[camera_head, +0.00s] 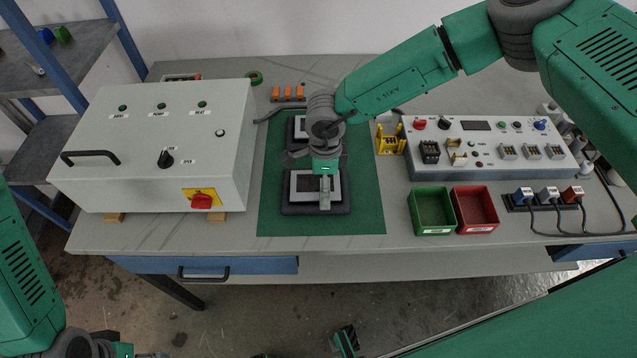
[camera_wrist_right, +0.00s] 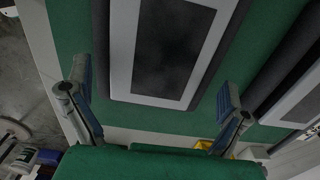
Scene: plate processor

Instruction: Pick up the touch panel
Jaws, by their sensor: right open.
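Two dark touch panels with light frames lie on the green mat (camera_head: 360,212), a front panel (camera_head: 301,187) and a back panel (camera_head: 299,127) partly hidden by my right arm. My right gripper (camera_head: 325,196) points down over the front panel. In the right wrist view my right gripper (camera_wrist_right: 154,88) is open, its fingers wide apart with nothing between them. That view shows one panel (camera_wrist_right: 168,48) ahead of the fingers and another panel (camera_wrist_right: 303,98) at the right edge. Contact with a panel cannot be judged. My left gripper (camera_head: 148,355) is mostly cut off at the bottom left.
A white control box (camera_head: 150,140) stands left of the mat. Right of it are a yellow holder (camera_head: 391,139), a grey connector console (camera_head: 480,148), a green bin (camera_head: 432,211), a red bin (camera_head: 475,209) and cabled plugs (camera_head: 548,194). The mat's front strip is clear.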

